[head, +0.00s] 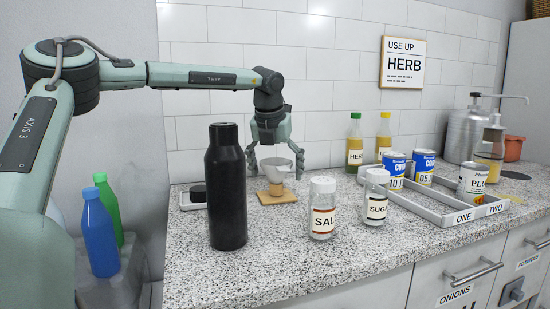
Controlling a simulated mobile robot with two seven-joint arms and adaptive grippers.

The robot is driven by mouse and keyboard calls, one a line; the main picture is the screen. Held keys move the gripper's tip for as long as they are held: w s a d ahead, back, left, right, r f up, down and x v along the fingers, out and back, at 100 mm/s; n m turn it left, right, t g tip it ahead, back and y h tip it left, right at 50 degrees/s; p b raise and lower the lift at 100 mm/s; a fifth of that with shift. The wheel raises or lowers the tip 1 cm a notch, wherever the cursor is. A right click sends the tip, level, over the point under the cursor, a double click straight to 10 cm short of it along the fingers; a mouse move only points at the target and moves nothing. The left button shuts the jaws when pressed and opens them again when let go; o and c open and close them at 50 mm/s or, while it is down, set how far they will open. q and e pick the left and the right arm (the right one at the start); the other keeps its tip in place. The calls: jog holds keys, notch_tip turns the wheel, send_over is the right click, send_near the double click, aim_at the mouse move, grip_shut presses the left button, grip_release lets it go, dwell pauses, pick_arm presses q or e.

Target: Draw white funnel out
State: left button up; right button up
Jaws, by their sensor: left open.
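A white funnel (274,171) sits upright on a small wooden stand (277,196) near the middle of the counter. My left gripper (275,167) points down over the funnel. Its fingers are apart, one to the left and one to the right of the funnel's bowl. I cannot tell whether they touch it. The lower part of the funnel is partly hidden where it meets the stand. My right gripper is not in view.
A tall black bottle (226,190) stands just left of the stand. A salt jar (322,208) and a sugar jar (375,194) stand to the right. A grey tray (440,207) with cans lies farther right. A tiled wall (330,60) rises behind.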

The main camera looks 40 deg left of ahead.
aim_at(277, 159)
pick_arm(q)
jog(key=shift+w+a+f, duration=0.15)
jog(key=shift+w+f, duration=0.1)
jog(key=shift+f, duration=0.4)
jog(key=c, duration=1.3)
jog(key=shift+c, duration=0.4)
jog(key=shift+r, duration=0.1)
jog(key=shift+r+p, duration=1.2)
jog(key=shift+r, duration=1.75)
